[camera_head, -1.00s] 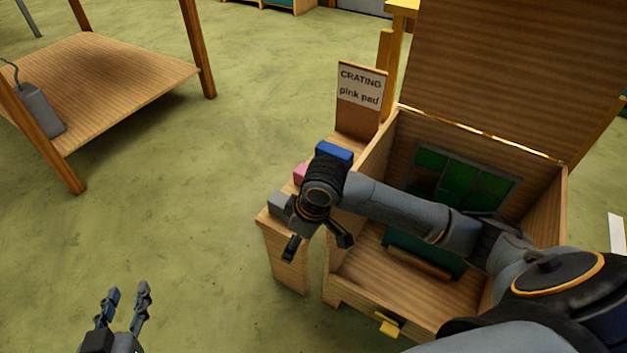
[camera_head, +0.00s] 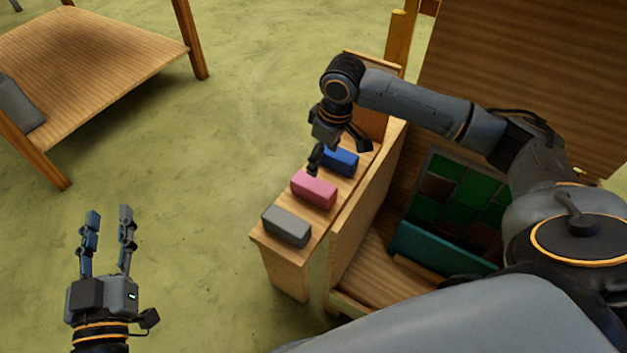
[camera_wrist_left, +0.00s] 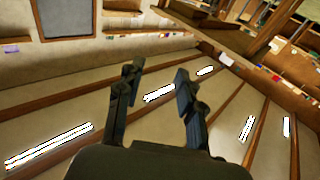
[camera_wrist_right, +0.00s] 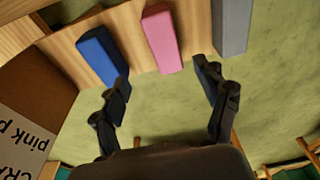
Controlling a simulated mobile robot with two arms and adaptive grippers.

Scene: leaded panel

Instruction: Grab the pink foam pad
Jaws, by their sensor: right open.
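The pink foam pad (camera_head: 313,190) lies on a narrow wooden shelf (camera_head: 268,246), between a blue pad (camera_head: 341,162) and a grey pad (camera_head: 286,228). My right gripper (camera_head: 340,160) is open and empty, above the shelf near the blue pad. In the right wrist view the pink pad (camera_wrist_right: 161,38) lies beyond the gap between the open right fingers (camera_wrist_right: 165,90), and the blue pad (camera_wrist_right: 101,55) is close by the left finger. My left gripper (camera_head: 108,218) is open and empty, away from the shelf over the floor.
A wooden crate (camera_head: 345,245) with a raised lid (camera_head: 520,80) stands right of the shelf, holding a green leaded panel (camera_head: 455,190). A sign (camera_wrist_right: 25,125) stands at the shelf's far end. A wooden table (camera_head: 90,60) is at the upper left. Floor left of the shelf is clear.

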